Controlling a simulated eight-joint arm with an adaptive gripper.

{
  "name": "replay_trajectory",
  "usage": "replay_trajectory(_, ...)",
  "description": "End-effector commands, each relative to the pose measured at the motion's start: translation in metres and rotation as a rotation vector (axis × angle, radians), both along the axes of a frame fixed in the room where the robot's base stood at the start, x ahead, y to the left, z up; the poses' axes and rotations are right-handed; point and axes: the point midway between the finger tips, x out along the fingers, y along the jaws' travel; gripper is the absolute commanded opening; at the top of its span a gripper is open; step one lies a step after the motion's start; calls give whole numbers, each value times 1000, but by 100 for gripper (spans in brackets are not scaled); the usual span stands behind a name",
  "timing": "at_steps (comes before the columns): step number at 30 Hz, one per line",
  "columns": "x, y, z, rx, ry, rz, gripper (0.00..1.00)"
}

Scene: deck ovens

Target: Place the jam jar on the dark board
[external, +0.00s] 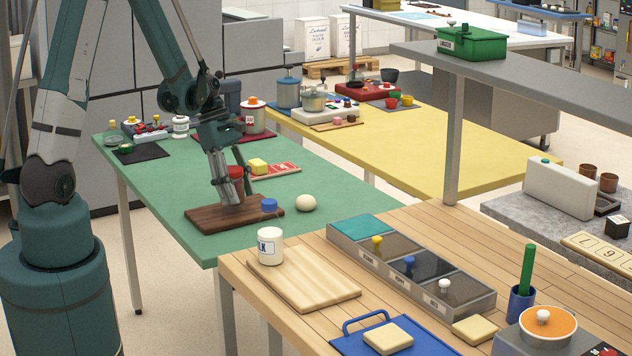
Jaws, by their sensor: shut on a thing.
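The dark board (236,216) lies near the front of the green table. My gripper (236,190) points down over it, with its fingers shut on a red jar-like thing (237,173), which I take for the jam jar. The fingers hide much of it. I cannot tell whether its bottom touches the board.
A small blue thing (269,205) is at the board's right end, with a pale round ball (306,203) beside it. A yellow block (258,166) sits on a red-and-white mat (285,169) behind. A wooden counter (240,267) stands in front. Green table right of the ball is clear.

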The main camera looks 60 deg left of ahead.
Motion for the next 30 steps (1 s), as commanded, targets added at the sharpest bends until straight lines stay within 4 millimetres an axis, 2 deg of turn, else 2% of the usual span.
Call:
replay_trajectory(7,0,0,-19,0,0,0,22)
replay_trajectory(23,0,0,-25,0,0,0,22)
replay_trajectory(24,0,0,-25,0,0,0,44)
replay_trajectory(27,0,0,-24,0,0,0,57)
replay_trajectory(30,0,0,-24,0,0,0,57)
